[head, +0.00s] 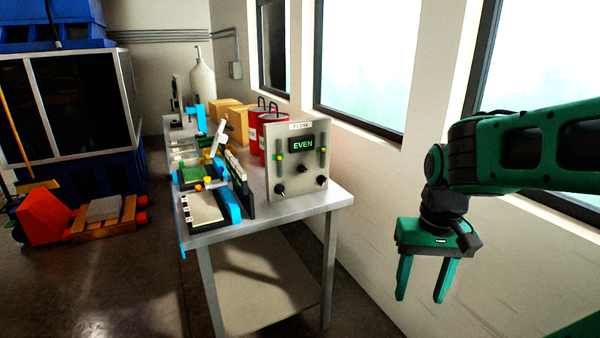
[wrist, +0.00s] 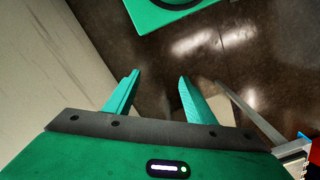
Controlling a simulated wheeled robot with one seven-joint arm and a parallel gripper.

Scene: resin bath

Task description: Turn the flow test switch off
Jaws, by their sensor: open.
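A pale upright panel (head: 284,180) labelled "FLOW" stands on the near right end of the metal table. It has a dark display reading "EVEN" in green, slider-like controls with coloured knobs at both sides, and dark knobs below. Which control is the flow test switch is too small to tell. My gripper (head: 422,300) hangs in the air right of the table and the panel, fingers pointing down, open and empty. In the wrist view my gripper (wrist: 160,75) has nothing between its fingers, only dark floor beyond. The panel is not visible there.
The metal table (head: 270,209) also holds red canisters (head: 255,135), cardboard boxes (head: 236,122) and blue-framed trays (head: 205,207). The windowed wall (head: 410,220) runs close along the right. An orange pallet jack (head: 45,216) stands on the floor at left.

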